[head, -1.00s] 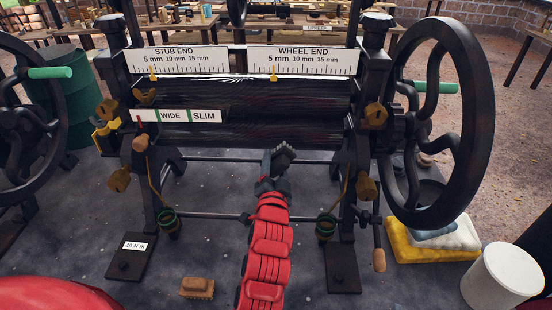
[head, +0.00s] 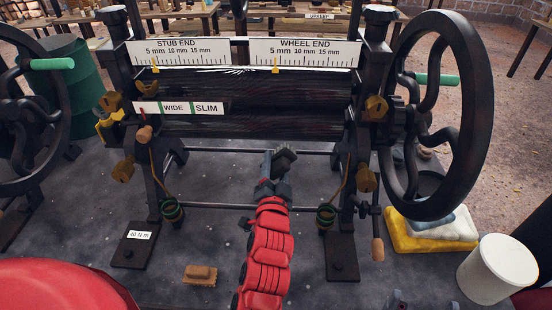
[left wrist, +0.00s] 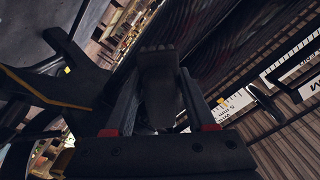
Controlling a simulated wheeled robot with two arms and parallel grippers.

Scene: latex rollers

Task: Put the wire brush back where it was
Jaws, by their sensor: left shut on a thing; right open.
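My left gripper (head: 270,182), on the red arm, is shut on a dark grey brush with a blocky head, which I take to be the wire brush (head: 284,157). It is in front of the machine's lower rollers, above the dark floor plate. In the left wrist view the wire brush (left wrist: 160,90) stands between the two fingers (left wrist: 160,115), its wide head beyond the tips; its bristles are too dark to make out. My right gripper (head: 425,303) barely shows at the bottom edge, with its two tips apart.
The roller machine (head: 270,92) has a large handwheel (head: 478,120) on the right. A tan block-like brush (head: 200,274) lies on the floor plate. Folded cloths (head: 432,238) and a white bucket (head: 497,269) stand at the right.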

